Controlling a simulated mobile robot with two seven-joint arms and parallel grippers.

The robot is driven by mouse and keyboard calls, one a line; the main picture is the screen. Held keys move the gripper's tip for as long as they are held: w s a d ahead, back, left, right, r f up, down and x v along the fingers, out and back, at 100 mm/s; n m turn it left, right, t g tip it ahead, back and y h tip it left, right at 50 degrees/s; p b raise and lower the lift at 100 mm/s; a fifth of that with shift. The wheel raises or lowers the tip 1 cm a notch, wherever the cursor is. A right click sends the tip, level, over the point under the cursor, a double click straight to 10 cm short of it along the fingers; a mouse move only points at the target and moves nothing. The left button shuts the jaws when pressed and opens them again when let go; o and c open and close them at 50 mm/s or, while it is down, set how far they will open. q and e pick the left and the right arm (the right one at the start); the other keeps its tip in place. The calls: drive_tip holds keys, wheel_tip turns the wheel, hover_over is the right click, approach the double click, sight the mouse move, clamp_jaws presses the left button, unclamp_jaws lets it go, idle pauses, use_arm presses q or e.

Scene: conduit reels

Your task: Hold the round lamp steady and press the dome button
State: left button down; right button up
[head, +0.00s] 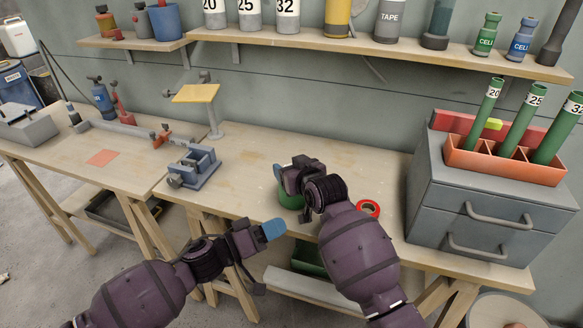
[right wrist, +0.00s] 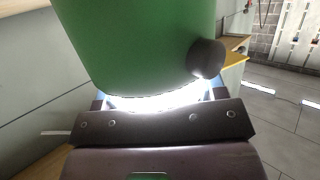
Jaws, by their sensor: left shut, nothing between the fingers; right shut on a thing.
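The round lamp (head: 291,200) is a green drum on the bench, mostly hidden behind my right gripper in the head view. In the right wrist view the green lamp (right wrist: 135,40) fills the top, with a bright white glow at its lower edge. A dark rounded knob, seemingly the dome button (right wrist: 207,58), sticks out from its right side. My right gripper (head: 281,172) is shut on the lamp; its blue fingers show at either side in the wrist view. My left gripper (head: 273,229), blue-tipped, is shut and empty, in front of the bench and apart from the lamp.
A red tape roll (head: 368,208) lies right of the lamp. A grey drawer cabinet (head: 470,200) with an orange tube rack (head: 490,165) stands further right. A blue vise (head: 195,167) and a yellow-topped stand (head: 197,94) are left. The bench (head: 240,160) between is clear.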

drive_tip(key=shift+f, duration=0.25)
drive_tip(key=o, duration=1.2)
drive_tip(key=shift+r, duration=0.1)
